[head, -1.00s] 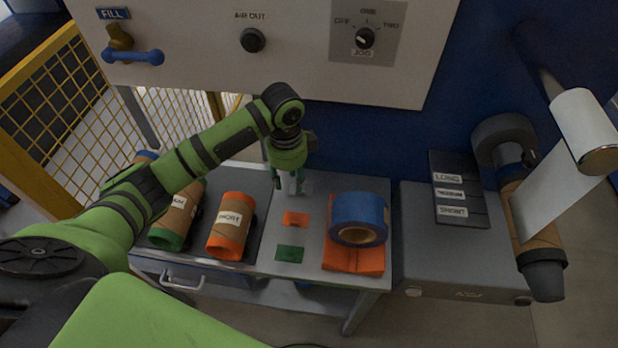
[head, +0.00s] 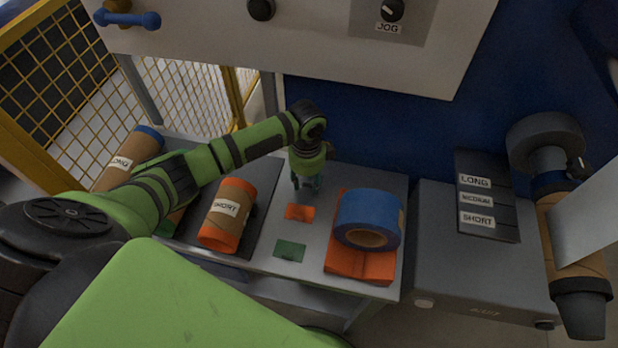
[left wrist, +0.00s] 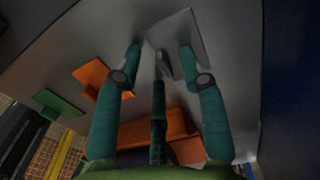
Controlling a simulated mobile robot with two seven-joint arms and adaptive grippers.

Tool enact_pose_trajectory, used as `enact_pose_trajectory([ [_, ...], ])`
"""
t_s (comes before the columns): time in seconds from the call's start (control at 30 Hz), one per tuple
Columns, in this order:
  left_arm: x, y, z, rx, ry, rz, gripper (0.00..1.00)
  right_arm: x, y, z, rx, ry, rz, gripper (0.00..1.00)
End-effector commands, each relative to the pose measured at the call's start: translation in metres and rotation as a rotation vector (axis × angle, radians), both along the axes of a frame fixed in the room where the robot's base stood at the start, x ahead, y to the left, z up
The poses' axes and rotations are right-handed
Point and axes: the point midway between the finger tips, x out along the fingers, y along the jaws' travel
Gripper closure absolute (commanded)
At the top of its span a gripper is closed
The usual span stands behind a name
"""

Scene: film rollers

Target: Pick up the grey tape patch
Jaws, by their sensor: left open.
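The grey tape patch (left wrist: 176,30) is a pale flat piece on the grey table, seen in the left wrist view just beyond and between my fingertips. A small raised tab shows at its near edge. My left gripper (left wrist: 160,52) is open with its fingers spread around the near part of the patch, and nothing is held. I cannot tell whether the fingertips touch the table. In the head view my left gripper (head: 307,184) points down at the table's back part and mostly hides the patch. An orange patch (head: 299,212) and a green patch (head: 289,250) lie nearer. My right gripper is not in view.
A blue tape roll (head: 368,215) sits on folded orange cloth (head: 358,264) right of the patches. A cardboard roller marked SHORT (head: 227,213) lies left. A grey cabinet (head: 455,265) stands right. The control panel (head: 330,35) overhangs behind.

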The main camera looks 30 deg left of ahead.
Motion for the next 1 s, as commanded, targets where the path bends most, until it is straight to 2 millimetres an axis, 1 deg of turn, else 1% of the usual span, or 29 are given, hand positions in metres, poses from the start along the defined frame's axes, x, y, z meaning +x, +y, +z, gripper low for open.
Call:
enact_pose_trajectory([
  [0.03, 0.000, 0.000, -0.002, 0.000, -0.001, 0.000, 0.59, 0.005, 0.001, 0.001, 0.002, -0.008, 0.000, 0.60],
  [0.1, 0.000, 0.000, -0.003, 0.001, -0.002, 0.000, 0.59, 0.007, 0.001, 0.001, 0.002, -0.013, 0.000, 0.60],
  [0.23, 0.000, 0.000, -0.003, 0.001, -0.002, -0.001, 0.59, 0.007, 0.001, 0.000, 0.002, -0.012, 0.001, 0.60],
  [0.27, 0.000, 0.000, -0.003, 0.000, -0.001, -0.001, 0.67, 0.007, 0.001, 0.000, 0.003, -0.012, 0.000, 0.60],
  [0.3, 0.000, 0.000, -0.003, 0.000, -0.001, -0.001, 0.78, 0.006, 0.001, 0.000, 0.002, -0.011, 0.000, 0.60],
  [0.37, 0.000, 0.000, -0.003, 0.000, -0.001, 0.000, 0.91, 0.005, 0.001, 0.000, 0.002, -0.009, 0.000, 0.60],
  [0.4, 0.000, 0.000, -0.003, 0.000, -0.001, 0.000, 1.00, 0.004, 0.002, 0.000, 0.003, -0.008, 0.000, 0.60],
  [0.6, 0.000, 0.000, -0.003, 0.001, -0.002, 0.000, 1.00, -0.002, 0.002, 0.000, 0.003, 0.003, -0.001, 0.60],
  [0.83, 0.000, 0.000, -0.002, 0.001, -0.002, 0.000, 1.00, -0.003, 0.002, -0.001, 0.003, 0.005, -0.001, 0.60],
  [1.0, 0.001, 0.000, 0.009, -0.001, -0.004, -0.002, 1.00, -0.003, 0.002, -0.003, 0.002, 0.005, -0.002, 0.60],
])
